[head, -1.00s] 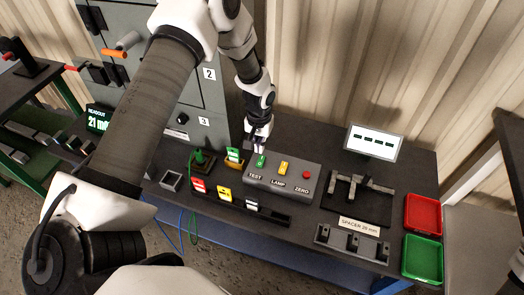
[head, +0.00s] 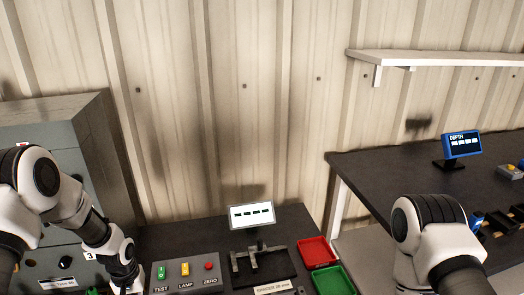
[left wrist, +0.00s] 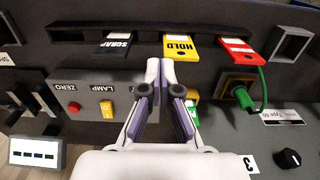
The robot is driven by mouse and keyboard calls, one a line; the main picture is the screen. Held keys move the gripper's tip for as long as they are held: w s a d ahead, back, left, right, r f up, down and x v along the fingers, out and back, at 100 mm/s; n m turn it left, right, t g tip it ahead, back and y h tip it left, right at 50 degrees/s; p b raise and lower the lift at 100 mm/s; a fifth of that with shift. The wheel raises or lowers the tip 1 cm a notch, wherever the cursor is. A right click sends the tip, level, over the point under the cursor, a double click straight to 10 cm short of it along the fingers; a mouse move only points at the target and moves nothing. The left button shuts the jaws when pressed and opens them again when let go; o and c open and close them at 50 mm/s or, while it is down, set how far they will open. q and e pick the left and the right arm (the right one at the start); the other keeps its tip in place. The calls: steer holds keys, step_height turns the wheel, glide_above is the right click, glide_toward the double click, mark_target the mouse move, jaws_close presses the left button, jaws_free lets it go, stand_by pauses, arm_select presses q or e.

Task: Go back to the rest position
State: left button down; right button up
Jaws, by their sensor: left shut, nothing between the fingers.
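My left arm comes in from the left in the head view and bends down over the bench. Its gripper (head: 128,287) is at the bottom edge, left of the grey button box (head: 186,277), with its tips cut off or hard to make out. In the left wrist view the two fingers (left wrist: 160,68) are together and empty, over the bench beside the button box (left wrist: 95,100). They hide part of the box's end. My right arm (head: 432,240) shows at the lower right of the head view, but its gripper is out of the picture.
A grey cabinet (head: 60,130) stands at the left. A small display (head: 251,215), a red tray (head: 317,252) and a green tray (head: 333,280) are on the bench. A tag rack (left wrist: 85,33) and a green plug (left wrist: 243,98) lie near the left gripper.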

arm_select(q)
steer(key=s+d+f, duration=0.2)
steer(key=s, duration=0.7)
steer(key=s+d+f+m, duration=0.1)
steer(key=s+d+f, duration=0.2)
steer(key=s, duration=0.6)
steer(key=s+d+f+m, duration=0.1)
steer(key=s+d+f, duration=0.1)
steer(key=s, duration=0.8)
steer(key=shift+d+f, duration=0.35)
steer(key=shift+d, duration=0.3)
